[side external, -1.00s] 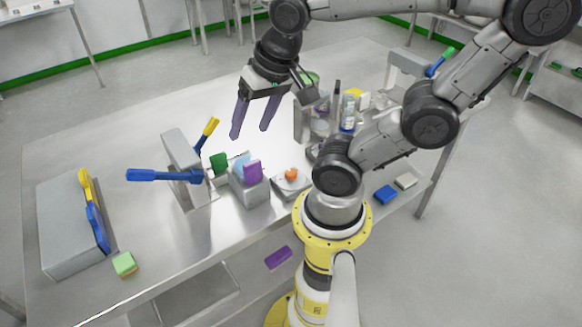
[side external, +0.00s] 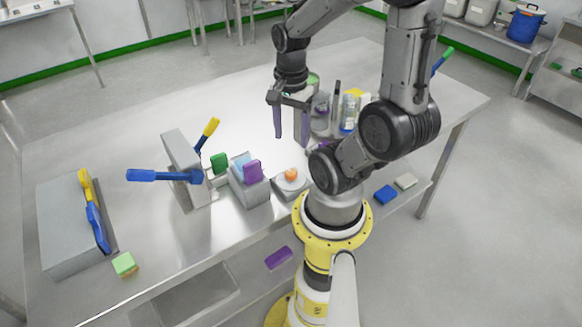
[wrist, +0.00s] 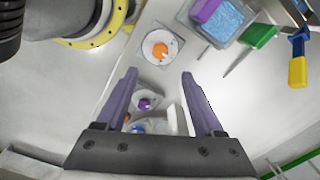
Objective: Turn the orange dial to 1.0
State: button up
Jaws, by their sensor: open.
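The orange dial (side external: 291,174) sits on a pale round plate on a small square base, on the steel table close to my arm's base. In the wrist view the orange dial (wrist: 160,50) is near the top, ahead of the fingertips, with a pale round face around it. My gripper (side external: 292,138) is open and empty, pointing down, above the table and behind the dial in the side view. Its two purple fingers (wrist: 158,75) are apart and do not touch the dial. The dial's markings are too small to read.
A grey box with a purple block (side external: 252,171) and blue contents stands left of the dial. Bottles (side external: 348,113) stand right of my gripper. A purple knob (wrist: 144,103) shows between the fingers.

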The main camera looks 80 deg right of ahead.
aim_at(291, 172)
notch_tip(291, 172, down, 11)
jog(key=shift+f, duration=0.1)
dwell(0.3)
grip_shut()
